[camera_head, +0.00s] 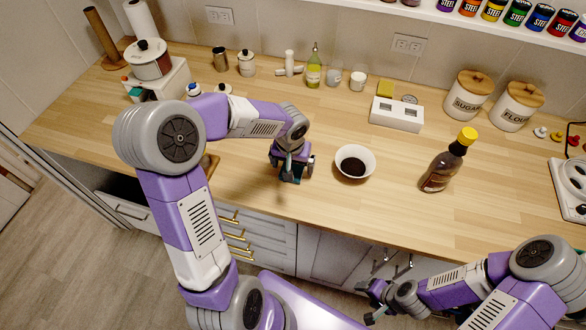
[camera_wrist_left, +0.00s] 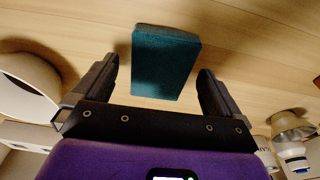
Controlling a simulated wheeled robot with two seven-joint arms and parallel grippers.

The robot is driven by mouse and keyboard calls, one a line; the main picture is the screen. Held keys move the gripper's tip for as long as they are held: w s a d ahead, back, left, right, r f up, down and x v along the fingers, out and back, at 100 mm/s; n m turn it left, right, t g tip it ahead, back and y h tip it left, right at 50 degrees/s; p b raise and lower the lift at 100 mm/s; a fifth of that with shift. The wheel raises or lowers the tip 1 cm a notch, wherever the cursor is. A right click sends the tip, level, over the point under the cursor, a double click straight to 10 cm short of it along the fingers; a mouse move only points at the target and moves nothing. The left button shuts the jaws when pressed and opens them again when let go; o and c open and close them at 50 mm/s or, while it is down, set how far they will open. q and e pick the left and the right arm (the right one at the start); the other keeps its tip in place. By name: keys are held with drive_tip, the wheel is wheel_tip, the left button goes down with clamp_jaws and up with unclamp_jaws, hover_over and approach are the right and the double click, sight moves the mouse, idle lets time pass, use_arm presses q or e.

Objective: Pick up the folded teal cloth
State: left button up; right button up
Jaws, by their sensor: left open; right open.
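The folded teal cloth (camera_wrist_left: 165,65) is a thick, dark teal block on the wooden counter in the left wrist view. It lies between and just beyond the two fingers of my left gripper (camera_wrist_left: 158,88), with a gap on both sides. In the head view my left gripper (camera_head: 291,172) points down at the counter near its front edge and hides most of the cloth. My left gripper is open and holds nothing. My right gripper (camera_head: 370,300) is open and empty, low in front of the cabinets.
A white bowl with dark contents (camera_head: 354,163) stands close to the right of my left gripper. A brown bottle with a yellow cap (camera_head: 446,161) stands farther right. Canisters (camera_head: 469,94), a green bottle (camera_head: 314,69) and a white divided holder (camera_head: 396,115) stand behind.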

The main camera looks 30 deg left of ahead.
sight(293, 167)
use_arm(q)
drive_tip(key=c, duration=1.1)
wheel_tip(293, 167, up, 10)
drive_tip(key=shift+r+p, duration=0.1)
drive_tip(key=shift+p, duration=1.15)
drive_tip(key=shift+c, duration=0.2)
